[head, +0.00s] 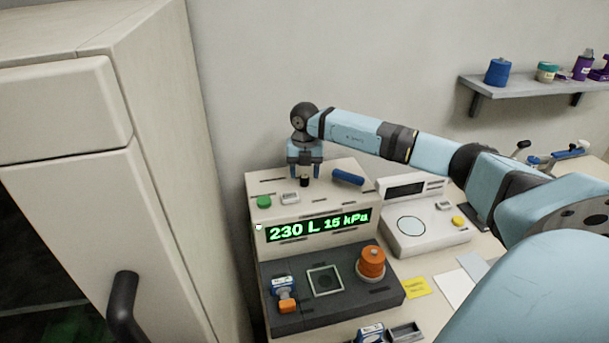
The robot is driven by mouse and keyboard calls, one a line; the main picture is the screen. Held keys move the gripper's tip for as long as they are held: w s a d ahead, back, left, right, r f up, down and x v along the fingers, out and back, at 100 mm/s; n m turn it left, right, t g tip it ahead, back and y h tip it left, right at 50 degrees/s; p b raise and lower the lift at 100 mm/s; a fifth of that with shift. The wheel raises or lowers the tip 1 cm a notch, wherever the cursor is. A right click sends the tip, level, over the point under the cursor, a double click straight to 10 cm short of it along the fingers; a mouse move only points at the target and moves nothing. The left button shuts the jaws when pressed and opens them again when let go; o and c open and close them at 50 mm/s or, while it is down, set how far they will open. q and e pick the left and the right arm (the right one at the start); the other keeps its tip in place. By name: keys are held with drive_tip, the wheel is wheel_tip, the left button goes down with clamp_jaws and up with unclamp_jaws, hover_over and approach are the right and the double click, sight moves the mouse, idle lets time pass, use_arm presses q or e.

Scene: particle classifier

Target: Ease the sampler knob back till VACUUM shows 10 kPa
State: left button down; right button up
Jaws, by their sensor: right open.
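The sampler (330,190) is a beige box with a green-lit display (318,225) on its front that reads 230 L and what looks like 15 kPa. A small black knob (305,181) stands on its top. My right gripper (304,172) points down over the knob, open, with one finger on either side of it. I cannot tell whether the fingers touch it. My left gripper is not in view.
On the sampler's top are a green button (264,201), a white switch (290,198) and a blue handle (348,177). In front is a dark tray (335,308) with an orange-topped container (371,262). A scale (425,232) stands right; a tall cabinet (100,150) stands left.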

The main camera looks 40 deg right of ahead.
drive_tip(key=shift+f, duration=1.15)
drive_tip(key=c, duration=0.9)
drive_tip(key=shift+n, duration=0.4)
drive_tip(key=n+b, duration=0.2)
drive_tip(key=n, duration=0.1)
drive_tip(key=shift+n, duration=0.4)
drive_tip(key=n+b, duration=0.1)
drive_tip(key=n, duration=0.3)
drive_tip(key=shift+n+b, duration=0.3)
drive_tip(key=shift+n, duration=0.1)
